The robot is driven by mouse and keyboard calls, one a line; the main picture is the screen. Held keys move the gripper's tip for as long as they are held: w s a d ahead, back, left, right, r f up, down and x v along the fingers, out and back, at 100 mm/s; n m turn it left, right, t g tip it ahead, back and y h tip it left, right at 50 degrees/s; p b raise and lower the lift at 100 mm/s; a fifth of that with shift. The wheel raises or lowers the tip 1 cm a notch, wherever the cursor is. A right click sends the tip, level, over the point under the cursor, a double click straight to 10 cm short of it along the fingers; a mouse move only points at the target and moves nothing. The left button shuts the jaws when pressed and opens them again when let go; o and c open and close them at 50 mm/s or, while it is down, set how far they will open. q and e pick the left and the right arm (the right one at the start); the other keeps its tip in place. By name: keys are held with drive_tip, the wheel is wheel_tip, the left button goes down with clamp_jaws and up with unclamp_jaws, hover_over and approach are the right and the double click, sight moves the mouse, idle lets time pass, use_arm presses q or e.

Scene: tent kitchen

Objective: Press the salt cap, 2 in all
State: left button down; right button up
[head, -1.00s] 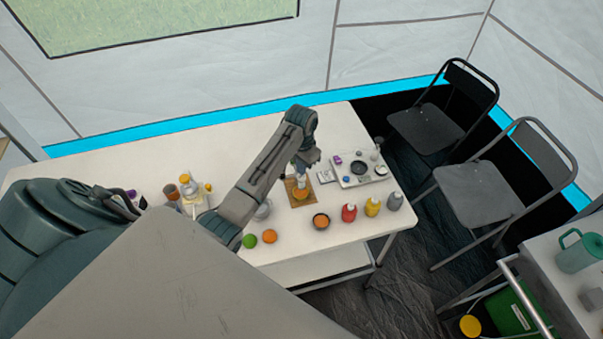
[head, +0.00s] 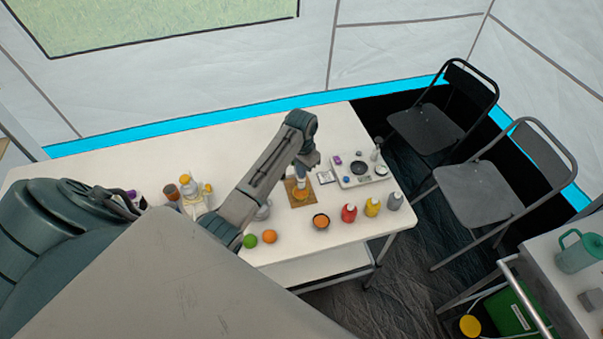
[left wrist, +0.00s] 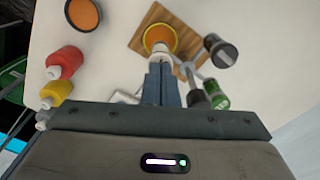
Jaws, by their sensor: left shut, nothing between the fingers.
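My left gripper (head: 302,178) points down over the wooden board (head: 289,199). Its fingers (left wrist: 161,68) are shut with nothing between them. A small white rounded top, which looks like the salt cap (left wrist: 160,52), shows at the fingertips in the left wrist view. It lies in line with a round orange-yellow thing (left wrist: 160,34) on the board, which also shows in the head view (head: 301,195). The fingers hide part of the cap, so I cannot tell whether they touch it. My right gripper is out of view.
A dark-topped jar (left wrist: 221,50) and a green jar (left wrist: 215,95) stand close to the right of the fingers in the wrist view. A bowl of orange contents (head: 321,221), a red bottle (head: 349,213) and a yellow bottle (head: 372,206) stand near the table's front edge.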

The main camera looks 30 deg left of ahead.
use_arm(q)
drive_tip(key=shift+f, duration=0.45)
idle(0.3)
drive_tip(key=shift+r+p, duration=0.4)
drive_tip(key=shift+r, duration=0.1)
drive_tip(key=shift+f, duration=0.5)
idle(0.3)
drive_tip(key=shift+r, duration=0.1)
drive_tip(key=shift+r, duration=0.45)
idle(0.4)
